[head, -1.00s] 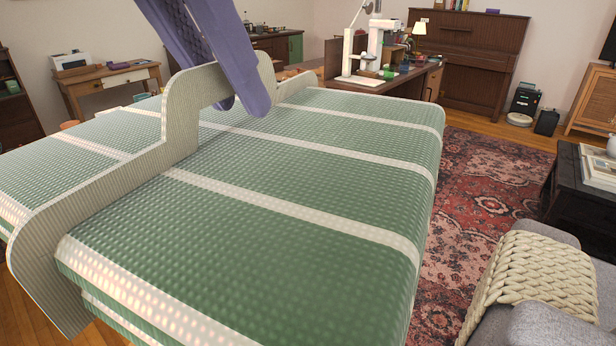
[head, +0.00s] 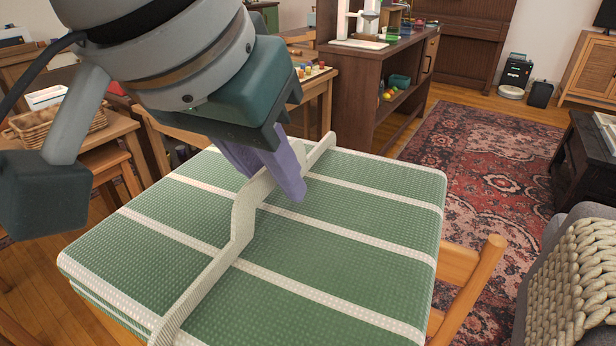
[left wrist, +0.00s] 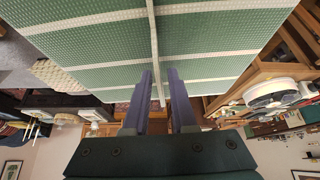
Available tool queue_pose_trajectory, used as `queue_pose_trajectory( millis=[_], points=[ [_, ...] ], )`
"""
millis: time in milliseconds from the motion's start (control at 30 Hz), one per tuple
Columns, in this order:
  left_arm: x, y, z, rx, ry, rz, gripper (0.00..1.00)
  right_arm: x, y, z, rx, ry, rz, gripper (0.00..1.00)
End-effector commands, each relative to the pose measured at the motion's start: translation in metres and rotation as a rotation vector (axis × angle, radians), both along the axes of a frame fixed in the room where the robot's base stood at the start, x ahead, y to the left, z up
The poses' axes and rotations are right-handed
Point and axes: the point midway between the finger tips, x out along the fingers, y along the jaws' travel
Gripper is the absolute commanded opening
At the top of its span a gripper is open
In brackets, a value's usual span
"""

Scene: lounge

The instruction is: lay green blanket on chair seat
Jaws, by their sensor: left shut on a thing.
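The green blanket (head: 340,230) with white stripes is a thick folded slab with a pale raised strip (head: 243,215) along its top. It fills the lower middle of the head view and shows in the left wrist view (left wrist: 215,35). My left gripper (head: 272,180) has its purple fingers on either side of the strip and is shut on it; the fingers also show in the left wrist view (left wrist: 160,73). A wooden chair (head: 478,285) shows beside the blanket's right edge. Its seat is hidden, so I cannot tell whether the blanket touches it. My right gripper is out of view.
A grey sofa with a cream knitted throw (head: 578,280) stands at right. A dark wooden desk (head: 350,90) is behind the blanket. A side table with a wicker basket (head: 55,122) is at left. A patterned red rug (head: 480,170) covers open floor at right.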

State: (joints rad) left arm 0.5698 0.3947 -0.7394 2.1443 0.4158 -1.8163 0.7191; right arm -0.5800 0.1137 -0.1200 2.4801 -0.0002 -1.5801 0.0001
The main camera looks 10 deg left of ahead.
Motion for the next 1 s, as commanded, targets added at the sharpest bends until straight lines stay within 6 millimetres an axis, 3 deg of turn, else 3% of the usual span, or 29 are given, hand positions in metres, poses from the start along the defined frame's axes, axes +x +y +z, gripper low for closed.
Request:
queue_pose_trajectory(
  millis=[33,100,300,500,633,867,1000],
  points=[
    [-0.002,-0.006,-0.043,-0.007,0.008,-0.007,0.0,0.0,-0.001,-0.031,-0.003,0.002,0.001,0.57],
    [-0.004,-0.01,-0.08,-0.006,0.008,-0.018,0.0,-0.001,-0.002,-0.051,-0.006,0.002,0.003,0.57],
    [-0.015,-0.013,-0.181,-0.005,0.008,-0.036,0.0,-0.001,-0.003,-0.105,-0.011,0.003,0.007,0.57],
    [-0.036,-0.006,-0.263,-0.003,0.004,-0.047,0.0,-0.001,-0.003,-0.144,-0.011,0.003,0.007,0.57],
    [-0.047,-0.001,-0.295,-0.001,0.0,-0.052,0.0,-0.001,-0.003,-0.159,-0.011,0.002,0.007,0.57],
    [-0.056,0.003,-0.325,0.001,-0.003,-0.059,0.0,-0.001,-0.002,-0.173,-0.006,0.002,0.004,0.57],
    [-0.056,0.003,-0.36,0.002,-0.002,-0.06,0.0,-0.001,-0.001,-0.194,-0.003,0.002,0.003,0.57]
  ],
)
